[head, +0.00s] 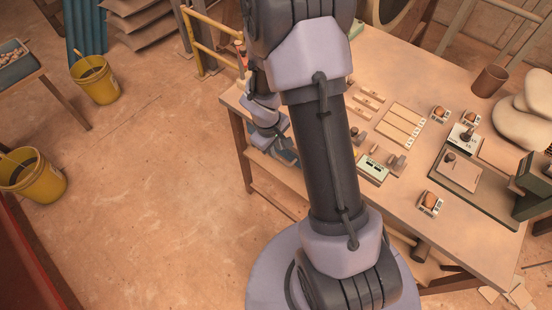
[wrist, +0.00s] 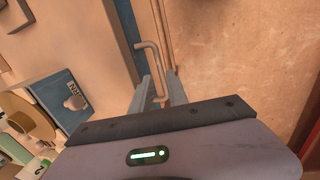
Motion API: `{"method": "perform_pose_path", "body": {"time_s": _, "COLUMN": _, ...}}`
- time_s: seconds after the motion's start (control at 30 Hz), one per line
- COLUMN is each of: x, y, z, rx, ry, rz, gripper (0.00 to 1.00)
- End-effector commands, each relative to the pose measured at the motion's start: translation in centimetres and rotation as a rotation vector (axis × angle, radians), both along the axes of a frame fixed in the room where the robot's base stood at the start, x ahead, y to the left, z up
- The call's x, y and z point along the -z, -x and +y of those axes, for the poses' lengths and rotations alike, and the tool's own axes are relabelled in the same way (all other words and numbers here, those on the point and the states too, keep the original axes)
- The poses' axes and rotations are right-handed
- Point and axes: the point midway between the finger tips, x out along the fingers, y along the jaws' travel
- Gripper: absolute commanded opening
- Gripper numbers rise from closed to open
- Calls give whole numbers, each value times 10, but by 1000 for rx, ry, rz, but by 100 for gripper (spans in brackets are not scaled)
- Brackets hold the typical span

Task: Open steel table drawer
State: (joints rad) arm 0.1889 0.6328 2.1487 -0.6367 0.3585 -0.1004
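My gripper (wrist: 159,76) is open, with one finger on each side of the handle's near end. I cannot tell whether the fingers touch the rod. In the head view the table (head: 455,75) has a wooden-looking top, and my gripper (head: 286,154) is at its left edge. My arm hides part of that edge, and the drawer and handle cannot be made out there.
The tabletop holds a green-and-white device (head: 373,170), pale strips (head: 399,124), small gauges (head: 431,203) and a brown cup (head: 490,81). Yellow buckets (head: 97,84) (head: 38,179) stand on the floor at left. A yellow rail (head: 213,48) is behind my arm.

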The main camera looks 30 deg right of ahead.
Motion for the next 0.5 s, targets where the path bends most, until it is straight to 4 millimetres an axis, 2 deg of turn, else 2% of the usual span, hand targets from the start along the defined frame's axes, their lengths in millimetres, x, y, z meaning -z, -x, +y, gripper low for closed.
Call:
{"method": "perform_pose_path", "body": {"time_s": 0.03, "x": 16, "y": 0, "z": -2, "rx": 2, "ry": 0, "rz": 1, "gripper": 20}}
{"method": "perform_pose_path", "body": {"time_s": 0.2, "x": 42, "y": -2, "z": -7, "rx": 1, "ry": 0, "rz": 1, "gripper": 20}}
{"method": "perform_pose_path", "body": {"time_s": 0.33, "x": 50, "y": -3, "z": -8, "rx": 1, "ry": 0, "rz": -1, "gripper": 20}}
{"method": "perform_pose_path", "body": {"time_s": 0.5, "x": 52, "y": -4, "z": -9, "rx": 2, "ry": 0, "rz": -1, "gripper": 20}}
